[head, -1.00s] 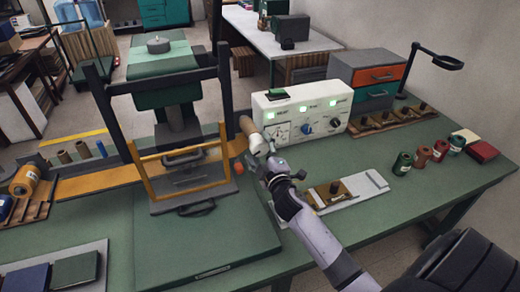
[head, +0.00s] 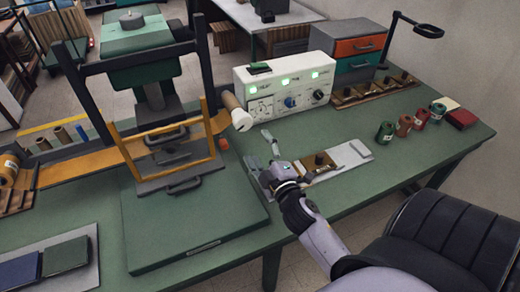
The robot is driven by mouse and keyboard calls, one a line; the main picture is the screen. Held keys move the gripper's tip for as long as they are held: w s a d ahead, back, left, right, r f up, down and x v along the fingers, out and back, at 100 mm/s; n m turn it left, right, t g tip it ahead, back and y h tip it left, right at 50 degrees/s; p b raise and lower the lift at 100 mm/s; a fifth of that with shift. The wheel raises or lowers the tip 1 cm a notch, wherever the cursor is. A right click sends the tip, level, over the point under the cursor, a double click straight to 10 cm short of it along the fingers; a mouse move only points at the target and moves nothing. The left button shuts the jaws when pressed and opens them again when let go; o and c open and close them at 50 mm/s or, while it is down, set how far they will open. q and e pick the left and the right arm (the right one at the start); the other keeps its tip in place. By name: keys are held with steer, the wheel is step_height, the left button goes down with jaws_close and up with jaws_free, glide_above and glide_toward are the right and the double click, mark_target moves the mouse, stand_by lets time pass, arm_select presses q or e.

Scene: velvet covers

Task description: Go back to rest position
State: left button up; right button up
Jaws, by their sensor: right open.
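My right gripper (head: 259,148) is open and empty. Its arm comes in from the lower right. It hovers over the green bench, just right of the press base plate (head: 150,240) and left of the white strip with a brown block and dark knob (head: 318,163). A tan roll with a white end (head: 236,112) lies above and left of it, apart from the fingers. My left gripper is out of the picture.
The black press frame (head: 189,75) with its orange gate (head: 126,160) stands left of the gripper. A white control box (head: 285,85) with green lights is behind. Several spools, among them a green one (head: 384,132), stand right. Bench is clear near the front right edge.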

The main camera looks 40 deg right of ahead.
stand_by(0.5)
steer(key=s+a+f+m+g, duration=0.1)
steer(key=s+f+m+g, duration=0.1)
steer(key=s+f, duration=0.1)
steer(key=s+a+f+m+g, duration=0.2)
steer(key=s+f+g, duration=0.1)
steer(key=s+a+f+m+g+y, duration=0.1)
steer(key=s+f+m+g, duration=0.2)
steer(key=shift+s+a+f, duration=0.15)
steer(key=shift+s+a, duration=0.2)
steer(key=shift+a, duration=0.05)
steer(key=s+a+f+m+g+y, duration=0.1)
steer(key=s+a+f+g+y, duration=0.15)
steer(key=s+a, duration=0.3)
steer(key=s+a+f+g+y, duration=0.1)
steer(key=s+a+g, duration=0.3)
steer(key=s, duration=0.3)
step_height(320, 180, down, 25)
steer(key=s+d+f+g+b, duration=0.1)
steer(key=s+d+f+g, duration=0.1)
steer(key=s+f, duration=1.6)
steer(key=shift+s+d+f+b, duration=0.15)
steer(key=shift+d+f+b, duration=0.25)
steer(key=shift+d, duration=0.25)
